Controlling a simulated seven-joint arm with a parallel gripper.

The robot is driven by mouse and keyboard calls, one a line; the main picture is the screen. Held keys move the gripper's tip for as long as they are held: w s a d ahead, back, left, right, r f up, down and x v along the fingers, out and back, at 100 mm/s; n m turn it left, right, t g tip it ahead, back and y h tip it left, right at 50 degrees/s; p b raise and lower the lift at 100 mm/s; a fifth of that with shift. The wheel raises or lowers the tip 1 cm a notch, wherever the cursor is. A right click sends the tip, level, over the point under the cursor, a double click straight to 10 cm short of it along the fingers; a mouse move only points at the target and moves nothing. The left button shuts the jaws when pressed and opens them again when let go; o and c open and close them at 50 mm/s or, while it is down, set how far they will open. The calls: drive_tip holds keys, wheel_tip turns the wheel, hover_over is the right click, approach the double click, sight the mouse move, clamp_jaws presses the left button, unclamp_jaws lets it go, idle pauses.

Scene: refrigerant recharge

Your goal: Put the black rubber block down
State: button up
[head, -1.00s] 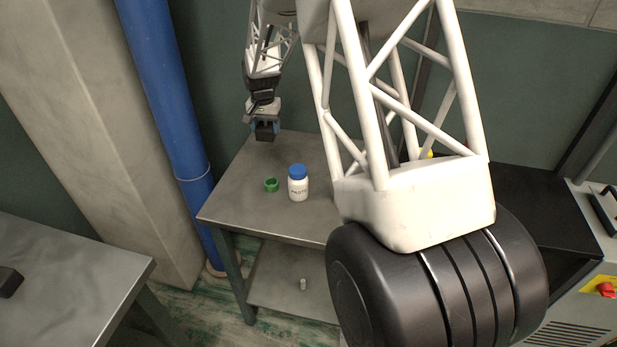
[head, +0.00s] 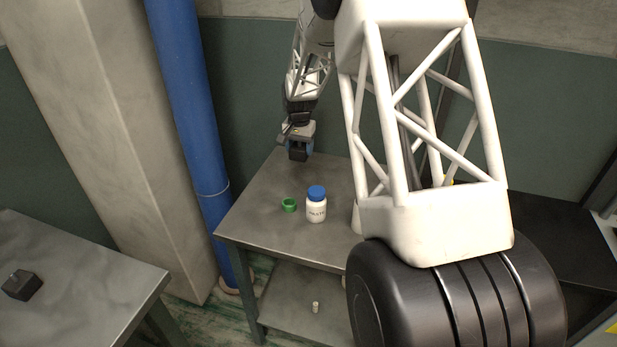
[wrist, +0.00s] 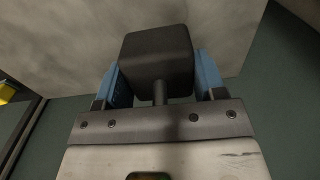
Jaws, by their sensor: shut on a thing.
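My gripper (head: 298,154) is above the back part of the grey metal table (head: 262,215), behind the bottle and the green ring. In the wrist view, its two blue fingers (wrist: 161,85) are shut on the black rubber block (wrist: 157,55), a dark, roughly cubic block with a short stem towards the palm. In the head view the held block shows only as a small dark shape under the gripper. I cannot tell how far its underside is from the tabletop.
A white bottle with a blue cap (head: 316,205) and a green ring (head: 289,205) stand on the table. Another dark block (head: 22,285) lies on the left table (head: 85,290). A blue pipe (head: 190,110) rises behind. The table's front left is clear.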

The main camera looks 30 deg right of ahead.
sight(300, 158)
drive_tip(key=shift+f, duration=2.25)
drive_tip(key=shift+f, duration=0.1)
drive_tip(key=shift+f, duration=1.8)
drive_tip(key=shift+f, duration=0.1)
drive_tip(key=o, duration=1.1)
drive_tip(key=shift+c, duration=0.2)
wheel_tip(300, 158, up, 12)
drive_tip(key=shift+r, duration=0.1)
